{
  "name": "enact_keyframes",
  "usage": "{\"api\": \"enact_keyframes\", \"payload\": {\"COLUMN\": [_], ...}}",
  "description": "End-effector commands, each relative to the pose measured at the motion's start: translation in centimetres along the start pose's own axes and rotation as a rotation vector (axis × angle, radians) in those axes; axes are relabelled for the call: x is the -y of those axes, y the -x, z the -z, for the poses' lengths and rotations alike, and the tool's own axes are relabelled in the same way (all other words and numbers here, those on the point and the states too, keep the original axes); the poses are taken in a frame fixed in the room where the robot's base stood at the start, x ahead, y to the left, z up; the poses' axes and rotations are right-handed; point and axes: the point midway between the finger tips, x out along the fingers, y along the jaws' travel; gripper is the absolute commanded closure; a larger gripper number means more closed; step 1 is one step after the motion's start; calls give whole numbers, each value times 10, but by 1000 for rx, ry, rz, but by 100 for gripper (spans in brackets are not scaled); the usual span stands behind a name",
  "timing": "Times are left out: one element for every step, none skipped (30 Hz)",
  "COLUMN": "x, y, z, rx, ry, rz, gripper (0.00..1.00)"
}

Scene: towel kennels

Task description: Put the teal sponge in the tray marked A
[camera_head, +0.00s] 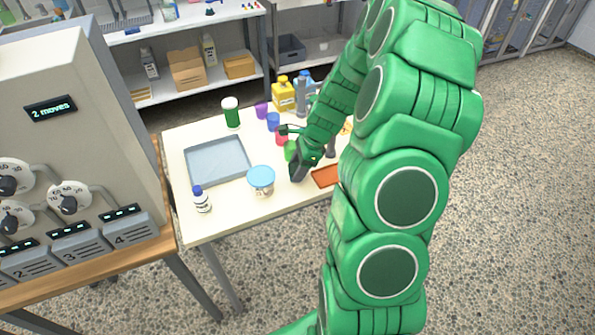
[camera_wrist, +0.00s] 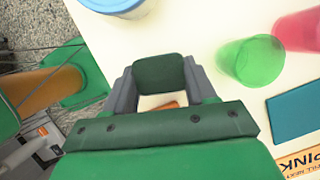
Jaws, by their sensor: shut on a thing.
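My gripper (camera_wrist: 161,85) is shut on a dark teal-green block, which looks like the teal sponge (camera_wrist: 159,72). The block sits between the two grey fingers. In the head view my gripper (camera_head: 298,166) is over the front part of the white table, and the held block cannot be made out there. A grey-blue tray (camera_head: 217,160) lies to its left on the table. An orange-red flat tray or mat (camera_head: 326,177) lies to its right, partly hidden by my arm. No letter A can be read on either.
A light-blue-lidded jar (camera_head: 261,180) and a white bottle with a blue cap (camera_head: 201,199) stand left of my gripper. Green (camera_wrist: 250,60) and pink (camera_wrist: 299,27) cups and a flat teal rectangle (camera_wrist: 296,110) lie to the right in the wrist view. Yellow bottles (camera_head: 284,95) stand behind.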

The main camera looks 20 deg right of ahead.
Motion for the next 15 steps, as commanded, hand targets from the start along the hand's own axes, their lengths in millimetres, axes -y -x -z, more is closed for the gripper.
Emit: {"api": "enact_keyframes", "payload": {"x": [1,1,-4,-7,-10,-15,-18,-22,-26,-28,-31,-35,-38,-40,-44], "y": [8,13,17,20,23,27,30,33,38,41,45,50,53,56,61], "z": [-3,-5,-6,-8,-9,-10,-12,-13,-14,-16,-17,-19,-20,-21,-22], "rx": [-3,-3,-1,0,0,1,1,1,1,1,0,-1,-1,-1,-1], "ry": [2,3,2,2,2,1,0,0,1,1,2,2,2,2,1], "rz": [3,4,3,3,3,2,0,-1,-1,-1,0,1,2,2,2], "gripper": [76,76,76,76,76,76,76,76,76,76,76,77,77,77,77]}}
